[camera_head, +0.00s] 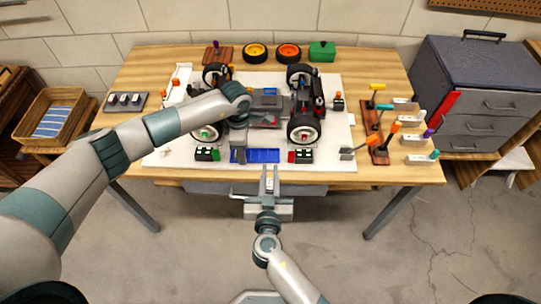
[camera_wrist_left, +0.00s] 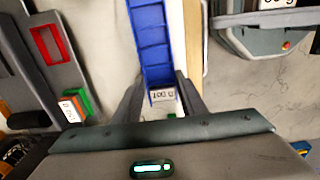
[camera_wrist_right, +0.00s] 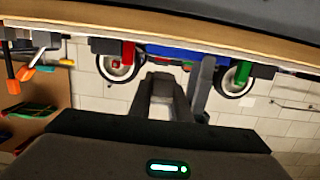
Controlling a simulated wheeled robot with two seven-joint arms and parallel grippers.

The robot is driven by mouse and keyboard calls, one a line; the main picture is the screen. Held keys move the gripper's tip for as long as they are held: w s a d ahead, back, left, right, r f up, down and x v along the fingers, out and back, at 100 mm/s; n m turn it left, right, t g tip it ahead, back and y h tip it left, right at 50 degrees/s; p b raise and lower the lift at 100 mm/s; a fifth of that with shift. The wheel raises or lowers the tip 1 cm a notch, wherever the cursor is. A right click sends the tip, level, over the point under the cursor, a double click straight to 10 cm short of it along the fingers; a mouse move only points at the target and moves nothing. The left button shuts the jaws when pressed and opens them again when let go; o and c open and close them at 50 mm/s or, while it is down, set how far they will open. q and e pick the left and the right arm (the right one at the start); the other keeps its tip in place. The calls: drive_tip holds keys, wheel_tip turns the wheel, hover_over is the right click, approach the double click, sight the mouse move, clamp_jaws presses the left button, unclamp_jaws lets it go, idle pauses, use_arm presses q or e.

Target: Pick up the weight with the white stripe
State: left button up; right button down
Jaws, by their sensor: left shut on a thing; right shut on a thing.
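My left gripper (camera_head: 238,152) is over the left end of a blue compartment tray (camera_head: 262,156). In the left wrist view its fingers (camera_wrist_left: 163,100) are shut around a small pale labelled block (camera_wrist_left: 163,95) at the end of that tray. I cannot make out a white stripe on either block.
A partly assembled racecar (camera_head: 268,103) stands on a white mat (camera_head: 350,85) behind the tray. Dark blocks with green or red ends lie beside the tray. Screwdriver-like tools (camera_head: 390,135) stand at the right. A grey holder (camera_head: 125,102) sits at the left. The front edge has little free room.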

sight(269, 191)
use_arm(q)
drive_tip(key=shift+s+a+f, duration=0.1)
drive_tip(key=shift+s+f, duration=0.05)
use_arm(e)
drive_tip(key=shift+s, duration=2.3)
use_arm(q)
drive_tip(key=o, duration=1.1)
drive_tip(key=shift+o, duration=0.2)
drive_tip(key=shift+w+r, duration=0.2)
drive_tip(key=shift+r, duration=0.7)
wheel_tip(269, 191, up, 10)
drive_tip(key=shift+s, duration=0.1)
